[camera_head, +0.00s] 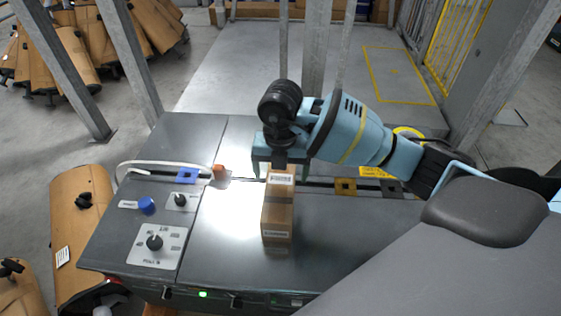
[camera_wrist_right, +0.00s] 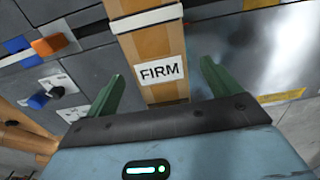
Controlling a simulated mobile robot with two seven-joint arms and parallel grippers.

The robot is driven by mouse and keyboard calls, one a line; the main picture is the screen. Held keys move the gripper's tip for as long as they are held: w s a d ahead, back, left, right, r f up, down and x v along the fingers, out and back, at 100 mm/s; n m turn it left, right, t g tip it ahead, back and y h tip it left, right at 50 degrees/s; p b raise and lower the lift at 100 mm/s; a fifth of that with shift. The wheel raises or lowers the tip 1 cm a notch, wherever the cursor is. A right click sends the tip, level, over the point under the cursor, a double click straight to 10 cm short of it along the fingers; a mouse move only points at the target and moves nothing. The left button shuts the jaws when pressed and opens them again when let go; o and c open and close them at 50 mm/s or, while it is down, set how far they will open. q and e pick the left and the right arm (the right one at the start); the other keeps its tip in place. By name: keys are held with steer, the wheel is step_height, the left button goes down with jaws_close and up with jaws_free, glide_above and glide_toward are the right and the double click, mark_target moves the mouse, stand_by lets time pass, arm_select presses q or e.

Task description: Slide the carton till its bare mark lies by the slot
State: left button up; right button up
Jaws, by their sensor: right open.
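The brown carton (camera_head: 277,216) lies lengthwise on the grey bench top, with pale labels and a darker band across it. In the right wrist view the carton (camera_wrist_right: 157,46) shows a white label reading FIRM and a pale strip farther along. My right gripper (camera_head: 277,172) is open over the carton's far end. A dark slot (camera_head: 320,184) runs across the bench near that end. I cannot make out which marking is the bare mark. My left gripper is not in view.
A blue square plate (camera_head: 187,176) and an orange block (camera_head: 218,172) are left of the carton. A brown-yellow square plate (camera_head: 345,187) is on the right. A knob panel (camera_head: 156,246) and blue button (camera_head: 147,205) occupy the left. Bench top beside the carton is clear.

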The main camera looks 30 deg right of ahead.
mark_target(280, 179)
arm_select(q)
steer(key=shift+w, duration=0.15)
arm_select(e)
steer(key=shift+f, duration=1.9)
